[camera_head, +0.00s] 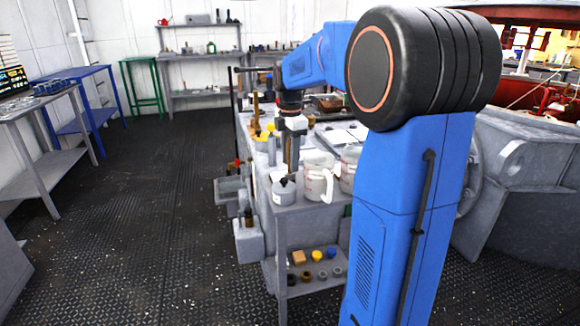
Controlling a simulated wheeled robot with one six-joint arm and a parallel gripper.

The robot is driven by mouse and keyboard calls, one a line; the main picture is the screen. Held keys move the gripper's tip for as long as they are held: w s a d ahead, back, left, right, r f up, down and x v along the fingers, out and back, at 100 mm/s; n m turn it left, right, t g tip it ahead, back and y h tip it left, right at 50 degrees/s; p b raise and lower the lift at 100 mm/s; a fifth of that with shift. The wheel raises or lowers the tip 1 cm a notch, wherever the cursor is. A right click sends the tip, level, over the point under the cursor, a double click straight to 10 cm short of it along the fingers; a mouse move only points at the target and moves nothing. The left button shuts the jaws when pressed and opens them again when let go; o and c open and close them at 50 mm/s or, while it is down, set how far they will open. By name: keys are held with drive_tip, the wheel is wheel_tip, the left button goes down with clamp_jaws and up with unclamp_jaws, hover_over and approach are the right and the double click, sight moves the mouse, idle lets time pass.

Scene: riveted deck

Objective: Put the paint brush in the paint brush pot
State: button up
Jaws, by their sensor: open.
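My gripper (291,168) hangs at the end of my blue arm, pointing down over the near left end of the workbench (310,221). It is open; its fingers are small here and I cannot make out anything between them. A small pale pot with a dark top (284,190) stands at the bench's near corner, just below the fingers. I cannot tell whether it is the paint brush pot. I cannot make out the paint brush for sure; a brown upright object (255,106) stands farther back on the bench. My arm hides much of the bench's right side.
White jugs (317,180) stand right of my gripper, close by. Yellow items (266,133) are behind it. A lower shelf (322,284) holds several small pots. A blue table (83,72) and a grey table (45,105) stand left. The deck floor (150,200) between is clear.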

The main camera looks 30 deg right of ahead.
clamp_jaws()
